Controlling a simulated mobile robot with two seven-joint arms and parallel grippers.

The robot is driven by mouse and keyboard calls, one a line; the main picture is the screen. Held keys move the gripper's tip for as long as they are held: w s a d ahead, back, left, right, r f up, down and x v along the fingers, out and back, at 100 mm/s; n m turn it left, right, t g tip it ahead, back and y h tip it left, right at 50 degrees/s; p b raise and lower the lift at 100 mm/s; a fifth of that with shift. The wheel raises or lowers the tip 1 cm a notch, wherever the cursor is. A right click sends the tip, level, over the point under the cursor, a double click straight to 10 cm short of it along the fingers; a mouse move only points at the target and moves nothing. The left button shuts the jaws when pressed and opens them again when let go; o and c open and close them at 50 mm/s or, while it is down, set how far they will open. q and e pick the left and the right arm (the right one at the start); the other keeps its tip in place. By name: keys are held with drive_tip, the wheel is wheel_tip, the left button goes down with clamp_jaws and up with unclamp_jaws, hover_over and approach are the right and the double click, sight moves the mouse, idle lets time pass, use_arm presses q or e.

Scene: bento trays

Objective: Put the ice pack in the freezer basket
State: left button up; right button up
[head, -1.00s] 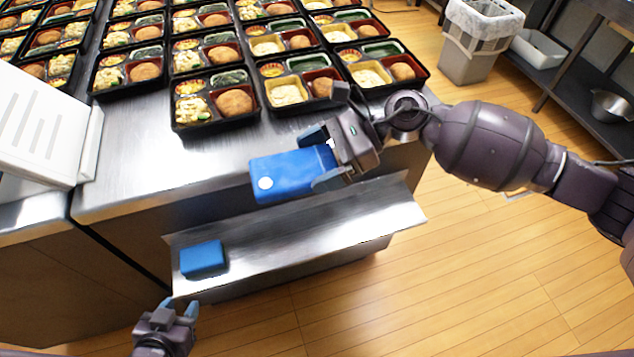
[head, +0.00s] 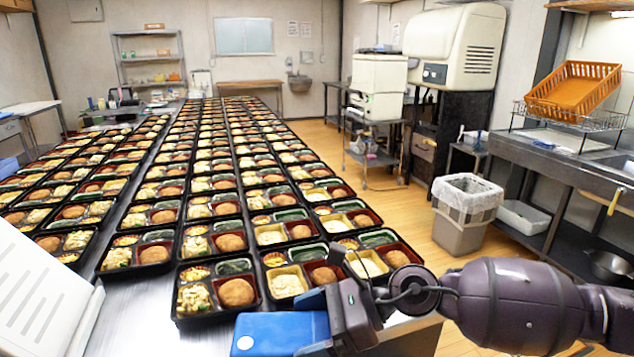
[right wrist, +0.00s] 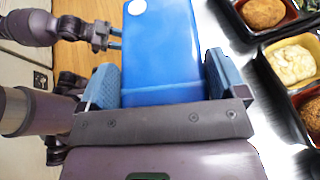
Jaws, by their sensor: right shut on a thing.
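My right gripper (head: 335,318) is shut on a blue ice pack (head: 280,334) with a white round spot, held near the front edge of the steel table. In the right wrist view the ice pack (right wrist: 165,50) lies between both fingers of the right gripper (right wrist: 165,80). My left gripper (right wrist: 112,39) shows only in the right wrist view, at upper left, with its fingers apart and empty. An orange basket (head: 575,90) sits on a wire rack at the far right, on the steel counter; I cannot tell whether it is the freezer basket.
Rows of black bento trays (head: 215,240) cover the long steel table. A white slotted panel (head: 40,290) stands at the left front. A lined waste bin (head: 465,215) stands on the floor at right. Open wooden floor (head: 400,205) lies between table and counter.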

drive_tip(key=shift+w+d+r+m+t, duration=0.1)
drive_tip(key=shift+w+r+m+t, duration=0.05)
drive_tip(key=shift+r+m+t, duration=0.45)
drive_tip(key=shift+w+d+r+m+t, duration=0.1)
drive_tip(key=shift+w+r+m+t, duration=0.05)
drive_tip(key=shift+r+m+t, duration=0.45)
drive_tip(key=shift+w+d+r+m+t+h, duration=0.2)
drive_tip(key=shift+d+m+t, duration=0.15)
drive_tip(key=shift+t, duration=0.25)
drive_tip(key=shift+w+d+r+m+t+h, duration=0.15)
drive_tip(key=shift+d+m+t, duration=0.1)
drive_tip(key=shift+m+t, duration=0.3)
drive_tip(key=shift+w+d+r+m+t+h+p, duration=0.1)
drive_tip(key=shift+d+r+m+t+h+p, duration=0.1)
drive_tip(key=shift+d+m+t, duration=0.3)
drive_tip(key=shift+w+d+r+m+t+h+p, duration=0.1)
drive_tip(key=shift+d+m+t+p, duration=0.15)
drive_tip(key=shift+t, duration=0.3)
drive_tip(key=s+d+f+m+t+h+p, duration=0.1)
drive_tip(key=s+d+f+m+t+h, duration=0.1)
drive_tip(key=d+m+h, duration=0.4)
drive_tip(key=s+d+f+m+t+h, duration=0.3)
drive_tip(key=d+f+m+t+h, duration=0.2)
drive_tip(key=d, duration=0.8)
drive_tip(key=shift+f+m+t+h+p, duration=0.35)
drive_tip(key=shift+m+h, duration=0.3)
drive_tip(key=shift+m, duration=0.4)
drive_tip(key=shift+s+r, duration=0.1)
